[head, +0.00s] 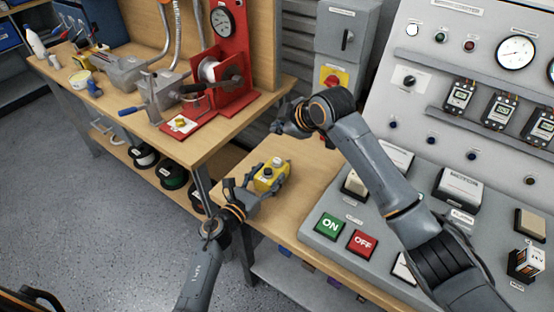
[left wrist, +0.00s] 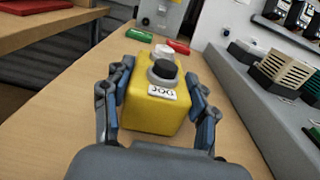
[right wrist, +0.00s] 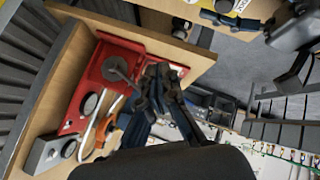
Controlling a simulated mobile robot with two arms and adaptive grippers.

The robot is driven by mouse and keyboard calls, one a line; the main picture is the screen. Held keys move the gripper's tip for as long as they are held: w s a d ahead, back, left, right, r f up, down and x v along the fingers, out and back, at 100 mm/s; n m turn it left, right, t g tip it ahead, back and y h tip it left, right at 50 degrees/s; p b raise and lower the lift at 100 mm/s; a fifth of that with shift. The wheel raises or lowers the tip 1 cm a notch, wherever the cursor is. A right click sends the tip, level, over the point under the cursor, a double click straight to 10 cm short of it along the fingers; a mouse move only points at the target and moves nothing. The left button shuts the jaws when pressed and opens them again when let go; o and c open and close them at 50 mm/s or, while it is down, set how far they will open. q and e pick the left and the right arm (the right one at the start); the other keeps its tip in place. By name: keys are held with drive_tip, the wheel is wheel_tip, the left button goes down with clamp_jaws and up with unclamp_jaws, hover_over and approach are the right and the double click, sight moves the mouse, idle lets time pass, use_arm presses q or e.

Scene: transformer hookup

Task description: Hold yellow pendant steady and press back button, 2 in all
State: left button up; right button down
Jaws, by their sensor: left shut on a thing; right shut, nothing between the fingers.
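The yellow pendant (head: 270,177) sits upright at the left end of the wooden table. My left gripper (head: 261,184) is shut on its two sides. In the left wrist view the pendant (left wrist: 152,112) is between both fingers (left wrist: 160,100). Its top has a black button (left wrist: 164,71) at the near end, above a white label, and a white button (left wrist: 163,50) at the far end. My right gripper (head: 284,125) is shut and empty, above and beyond the pendant, touching nothing that I can see. It also shows in the right wrist view (right wrist: 160,85).
The grey console with the green ON button (head: 330,226) and red OFF button (head: 362,243) stands right of the pendant. A red winding stand (head: 215,85) is on the workbench at the back left.

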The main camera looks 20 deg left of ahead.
sight(279, 162)
idle(0.3)
drive_tip(key=shift+f, duration=4.3)
drive_tip(key=shift+f, duration=0.4)
